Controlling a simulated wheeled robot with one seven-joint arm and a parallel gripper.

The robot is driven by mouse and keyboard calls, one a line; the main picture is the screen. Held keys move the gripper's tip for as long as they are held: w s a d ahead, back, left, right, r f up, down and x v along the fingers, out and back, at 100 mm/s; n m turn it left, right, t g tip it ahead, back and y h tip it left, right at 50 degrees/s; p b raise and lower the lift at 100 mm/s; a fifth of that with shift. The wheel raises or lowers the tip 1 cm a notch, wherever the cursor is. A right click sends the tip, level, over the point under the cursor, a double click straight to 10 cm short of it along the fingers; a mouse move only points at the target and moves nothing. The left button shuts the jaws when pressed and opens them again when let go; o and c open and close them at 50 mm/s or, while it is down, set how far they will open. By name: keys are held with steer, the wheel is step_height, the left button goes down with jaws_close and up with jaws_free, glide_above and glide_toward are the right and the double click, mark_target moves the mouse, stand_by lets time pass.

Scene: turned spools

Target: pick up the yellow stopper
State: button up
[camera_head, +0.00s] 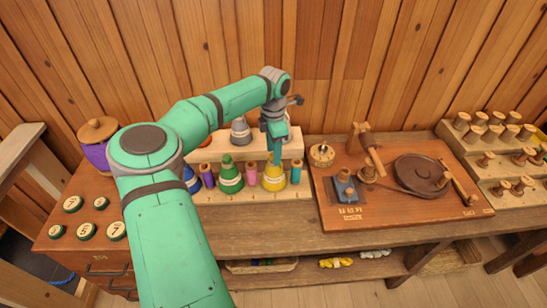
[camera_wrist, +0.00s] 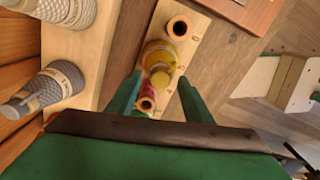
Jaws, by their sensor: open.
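The yellow stopper (camera_head: 273,180), cone-shaped with a pale band, stands at the right part of the lower step of a wooden rack. In the wrist view the yellow stopper (camera_wrist: 155,60) shows from above, just beyond the fingertips. My gripper (camera_head: 275,160) points down at it from above in the head view and hides its top. In the wrist view my gripper (camera_wrist: 159,80) is open and empty, one finger to each side of the line to the stopper. Whether the fingertips reach down beside it, I cannot tell.
Close beside the stopper stand a pink spool (camera_head: 251,174) and a blue spool (camera_head: 296,172). A green stopper (camera_head: 230,176) is further left. A grey stopper (camera_head: 240,132) stands on the step behind. A board with a dark wheel (camera_head: 423,175) lies to the right.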

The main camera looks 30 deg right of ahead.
steer(key=c, duration=1.1)
steer(key=shift+s, duration=0.15)
steer(key=shift+r, duration=0.1)
